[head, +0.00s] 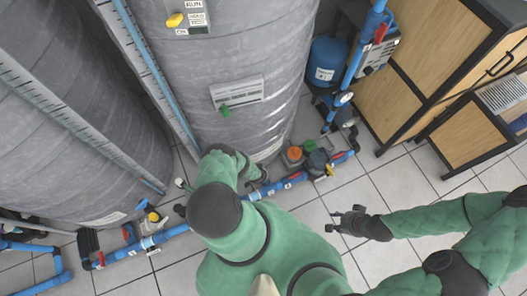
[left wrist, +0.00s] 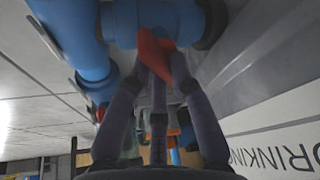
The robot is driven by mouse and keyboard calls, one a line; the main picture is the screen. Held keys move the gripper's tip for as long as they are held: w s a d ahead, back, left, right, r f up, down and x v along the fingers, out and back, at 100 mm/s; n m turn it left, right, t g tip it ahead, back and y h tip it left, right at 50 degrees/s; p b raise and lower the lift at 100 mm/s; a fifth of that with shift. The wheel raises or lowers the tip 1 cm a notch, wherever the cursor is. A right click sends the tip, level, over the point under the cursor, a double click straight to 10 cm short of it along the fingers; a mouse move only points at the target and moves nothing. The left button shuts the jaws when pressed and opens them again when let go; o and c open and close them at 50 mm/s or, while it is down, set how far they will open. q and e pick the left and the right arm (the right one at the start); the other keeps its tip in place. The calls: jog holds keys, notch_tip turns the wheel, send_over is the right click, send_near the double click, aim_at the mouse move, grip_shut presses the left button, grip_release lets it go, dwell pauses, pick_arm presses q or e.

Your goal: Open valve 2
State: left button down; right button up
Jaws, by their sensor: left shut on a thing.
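In the left wrist view, a red valve handle (left wrist: 153,48) sits on a blue pipe fitting (left wrist: 165,18). My left gripper (left wrist: 158,70) has its dark fingers closed around this handle. In the head view, my left forearm and hand mostly hide that gripper, low beside the grey tank near the blue floor pipe (head: 285,184). I cannot read a valve number on the held handle. My right gripper (head: 341,219) is open and empty over the tiled floor, to the right of the pipe.
Two large grey tanks (head: 235,65) stand behind the floor pipe. Orange- and green-topped fittings (head: 294,154) and another red handle (head: 339,156) lie along the pipe to the right. A blue vessel (head: 328,60) and wooden cabinet (head: 425,45) stand farther back.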

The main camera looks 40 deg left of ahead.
pick_arm(q)
jog(key=n+y, duration=0.1)
jog(key=n, duration=0.1)
jog(key=shift+w+n, duration=0.1)
jog(key=shift+n, duration=0.2)
jog(key=n+b, duration=0.1)
jog(key=n, duration=0.1)
jog(key=n+g+y+b, duration=0.1)
jog(key=n+b, duration=0.1)
jog(key=shift+w+d+f+y, duration=0.1)
jog(key=shift+w+f+y, duration=0.05)
jog(key=shift+y, duration=0.15)
jog(key=n+b, duration=0.1)
jog(key=n, duration=0.1)
jog(key=shift+n+g+y, duration=0.3)
jog(key=shift+n+g, duration=0.4)
jog(key=shift+n, duration=0.4)
jog(key=shift+w, duration=0.1)
jog(key=c, duration=1.1)
grip_release()
jog(key=shift+r, duration=0.2)
jog(key=shift+v, duration=5.95)
